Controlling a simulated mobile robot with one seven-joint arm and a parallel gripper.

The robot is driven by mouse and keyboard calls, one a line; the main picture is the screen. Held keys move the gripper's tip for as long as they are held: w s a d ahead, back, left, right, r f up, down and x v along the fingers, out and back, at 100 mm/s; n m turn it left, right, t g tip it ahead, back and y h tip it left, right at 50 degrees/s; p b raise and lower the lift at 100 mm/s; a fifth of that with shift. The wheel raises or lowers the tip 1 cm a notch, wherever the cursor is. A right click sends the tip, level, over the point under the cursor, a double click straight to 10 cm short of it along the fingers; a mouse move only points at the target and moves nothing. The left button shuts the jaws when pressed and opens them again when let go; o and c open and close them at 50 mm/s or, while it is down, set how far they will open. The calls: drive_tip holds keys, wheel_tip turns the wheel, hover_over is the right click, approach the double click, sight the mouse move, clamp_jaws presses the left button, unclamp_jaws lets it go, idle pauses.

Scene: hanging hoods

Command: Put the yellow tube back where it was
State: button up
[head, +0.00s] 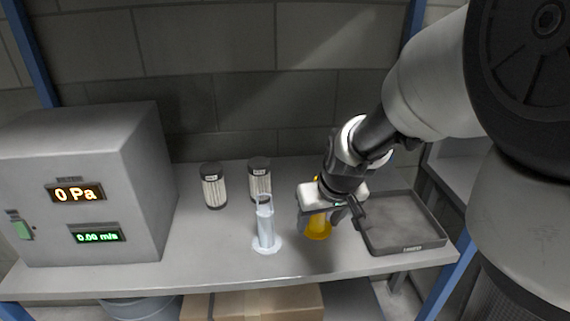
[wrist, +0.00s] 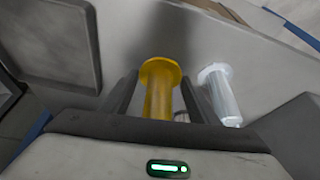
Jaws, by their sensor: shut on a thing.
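The yellow tube (head: 318,228) is upright at the front of the grey bench, between a clear tube and a dark tray. It also shows in the wrist view (wrist: 159,92), with its round flanged end away from the palm. My gripper (head: 332,213) is shut on the yellow tube, one finger on each side of it. The gripper hides most of the tube's upper part in the head view. I cannot tell whether its base touches the bench. The clear tube (head: 265,228) stands upright on a round base just left of the yellow tube and shows beside it in the wrist view (wrist: 220,95).
Two filter cartridges (head: 214,190) (head: 259,180) stand behind the clear tube. A grey box with displays (head: 90,160) fills the left side. The dark tray (head: 403,225) at the right is empty. A cardboard box (head: 252,303) lies below the bench. Bench between grey box and clear tube is free.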

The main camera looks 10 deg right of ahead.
sight(320, 229)
drive_tip(key=shift+f+b, duration=0.4)
drive_tip(key=shift+f, duration=1.6)
drive_tip(key=shift+f, duration=0.15)
drive_tip(key=o, duration=1.3)
